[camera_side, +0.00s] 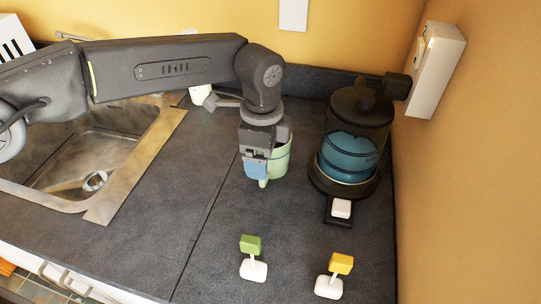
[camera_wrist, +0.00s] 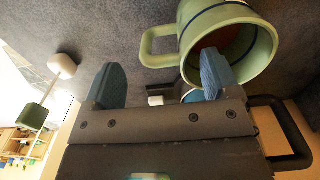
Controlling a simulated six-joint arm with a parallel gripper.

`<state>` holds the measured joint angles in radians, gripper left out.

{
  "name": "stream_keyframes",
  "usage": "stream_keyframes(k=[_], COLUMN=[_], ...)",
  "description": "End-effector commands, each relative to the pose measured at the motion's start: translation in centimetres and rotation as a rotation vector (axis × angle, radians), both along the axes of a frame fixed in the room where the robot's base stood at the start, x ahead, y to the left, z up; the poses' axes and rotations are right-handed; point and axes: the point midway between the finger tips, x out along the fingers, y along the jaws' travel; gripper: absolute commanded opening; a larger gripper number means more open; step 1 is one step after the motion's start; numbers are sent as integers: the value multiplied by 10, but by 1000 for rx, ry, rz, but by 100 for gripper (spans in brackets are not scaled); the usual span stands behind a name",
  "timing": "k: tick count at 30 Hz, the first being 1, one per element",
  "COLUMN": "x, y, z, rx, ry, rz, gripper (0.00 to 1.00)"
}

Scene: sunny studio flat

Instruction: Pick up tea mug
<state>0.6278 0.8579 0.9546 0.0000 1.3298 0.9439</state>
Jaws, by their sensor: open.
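The tea mug (camera_side: 284,158) is light green and stands on the dark countertop, partly hidden behind my gripper in the side view. In the wrist view the mug (camera_wrist: 262,60) is at the upper right, with a dark band inside and something brown at its bottom. Its handle (camera_wrist: 146,46) points left and appears between my two fingers in the picture. My gripper (camera_side: 257,172) points down at the mug's handle side. In the wrist view my gripper (camera_wrist: 160,80) is open with blue fingers apart. The right finger overlaps the mug's opening; I cannot tell whether it touches.
A dark-topped blue appliance (camera_side: 347,155) stands right of the mug, near the yellow wall. A green-topped white piece (camera_side: 250,245) and a yellow-topped one (camera_side: 340,263) are in front. A sink (camera_side: 105,150) is at left. The counter between sink and mug is clear.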

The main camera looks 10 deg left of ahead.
Motion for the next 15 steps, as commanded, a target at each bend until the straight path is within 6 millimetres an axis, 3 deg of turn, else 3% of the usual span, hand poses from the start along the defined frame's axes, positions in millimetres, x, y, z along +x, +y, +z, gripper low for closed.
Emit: stream_keyframes(k=[6, 14, 15], x=[0, 0, 0], y=[-1, -1, -1], z=[-25, -27, -27], rx=[1, 0, 0], ry=[0, -2, -2], rz=[1, 2, 2], gripper=[82, 82, 78])
